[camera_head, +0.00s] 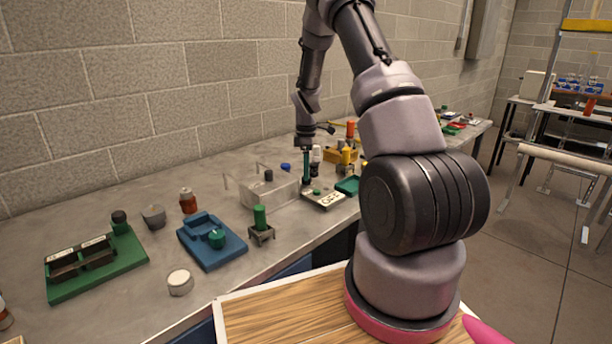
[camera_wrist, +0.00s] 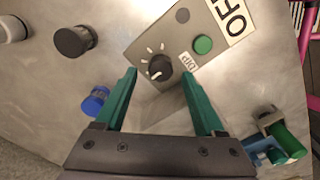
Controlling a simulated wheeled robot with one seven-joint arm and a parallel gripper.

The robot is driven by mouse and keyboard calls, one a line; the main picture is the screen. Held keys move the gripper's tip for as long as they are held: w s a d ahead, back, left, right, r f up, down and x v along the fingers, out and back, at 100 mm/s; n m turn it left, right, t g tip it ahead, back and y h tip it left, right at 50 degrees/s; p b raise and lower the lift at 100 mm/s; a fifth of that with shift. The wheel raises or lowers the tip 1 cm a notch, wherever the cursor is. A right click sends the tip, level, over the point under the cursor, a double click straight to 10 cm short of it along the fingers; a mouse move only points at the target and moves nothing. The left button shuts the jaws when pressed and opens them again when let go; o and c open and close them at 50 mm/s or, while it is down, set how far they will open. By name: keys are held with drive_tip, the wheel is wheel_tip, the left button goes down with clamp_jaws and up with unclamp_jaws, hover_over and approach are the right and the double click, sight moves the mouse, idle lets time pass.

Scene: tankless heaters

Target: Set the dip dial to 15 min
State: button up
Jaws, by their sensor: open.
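The dip dial is a small black round knob (camera_wrist: 159,69) with white tick marks around it, next to a label reading DIP on a grey control box (camera_wrist: 179,28). The numbers at the ticks cannot be read. In the head view the control box (camera_head: 326,202) sits on the bench. My gripper (camera_wrist: 158,80) is open, its two green fingers apart, with the dial showing between and just beyond the fingertips. Nothing is held between the fingers. In the head view my gripper (camera_head: 306,182) points down at the box, and its fingers appear as one.
The box also has a green button (camera_wrist: 203,44). A clear bin (camera_head: 270,191), a blue fixture (camera_head: 212,240) and a green tray (camera_head: 348,186) stand near the box.

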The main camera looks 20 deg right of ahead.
drive_tip(key=shift+f, duration=1.25)
clamp_jaws()
